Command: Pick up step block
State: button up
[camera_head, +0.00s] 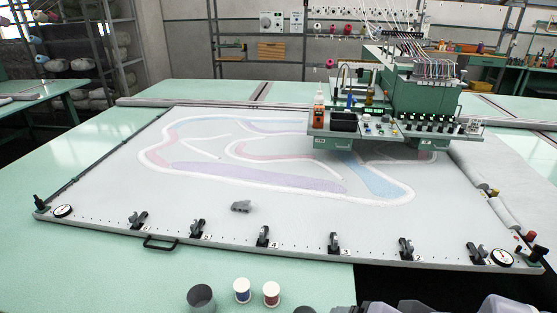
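A small dark grey block with a stepped outline, which looks like the step block (241,206), lies on the pale fabric of the large tufting frame (300,215). It sits near the front edge, left of the middle, below the purple band of the pattern. Nothing touches it from above, and bare fabric surrounds it.
Black clamps (263,236) line the frame's front edge. The green tufting machine head (415,100) overhangs the back right. A dark handle (160,243) sticks out front left.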

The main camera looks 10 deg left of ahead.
aim_at(245, 207)
jog(key=i+j+z, duration=0.2)
jog(key=j, duration=1.15)
jog(key=j+z, duration=0.25)
jog(key=j, duration=1.15)
